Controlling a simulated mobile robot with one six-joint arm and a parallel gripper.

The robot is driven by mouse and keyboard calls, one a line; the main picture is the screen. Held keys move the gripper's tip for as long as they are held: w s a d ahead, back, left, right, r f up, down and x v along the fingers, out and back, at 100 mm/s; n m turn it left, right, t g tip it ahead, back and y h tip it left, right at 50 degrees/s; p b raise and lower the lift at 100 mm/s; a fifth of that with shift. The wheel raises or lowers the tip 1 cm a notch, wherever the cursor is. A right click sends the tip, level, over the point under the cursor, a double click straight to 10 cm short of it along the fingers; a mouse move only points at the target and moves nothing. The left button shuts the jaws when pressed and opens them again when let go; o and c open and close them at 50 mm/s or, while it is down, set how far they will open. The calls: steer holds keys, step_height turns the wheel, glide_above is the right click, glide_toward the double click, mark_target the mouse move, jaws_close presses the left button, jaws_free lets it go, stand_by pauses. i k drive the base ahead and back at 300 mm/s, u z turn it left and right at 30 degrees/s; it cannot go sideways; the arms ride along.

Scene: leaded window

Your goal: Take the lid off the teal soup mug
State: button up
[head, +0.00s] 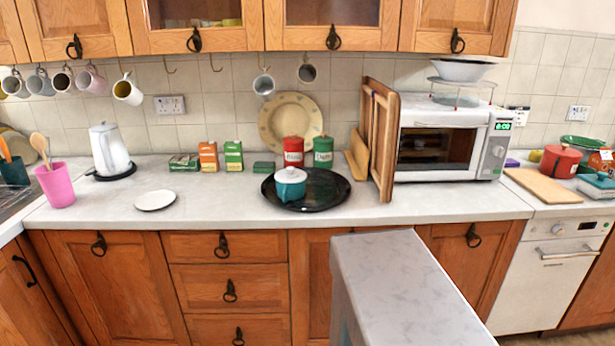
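The teal soup mug (290,191) stands upright on a round black tray (325,200) on the counter. Its whitish lid (290,174) sits on top of it, with a small knob at the middle. My gripper is not in view.
A red canister (293,150) and a green canister (323,152) stand close behind the mug. Wooden boards (382,140) and a microwave (440,140) are to the right. A white plate (156,200) lies to the left, with clear counter between. A grey-topped block (395,285) juts up in front.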

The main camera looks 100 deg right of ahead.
mark_target(291, 175)
steer(key=u, duration=0.65)
steer(key=k, duration=0.15)
steer(key=z, duration=2.7)
steer(key=k, duration=0.95)
steer(key=u, duration=0.15)
steer(key=i, duration=0.7)
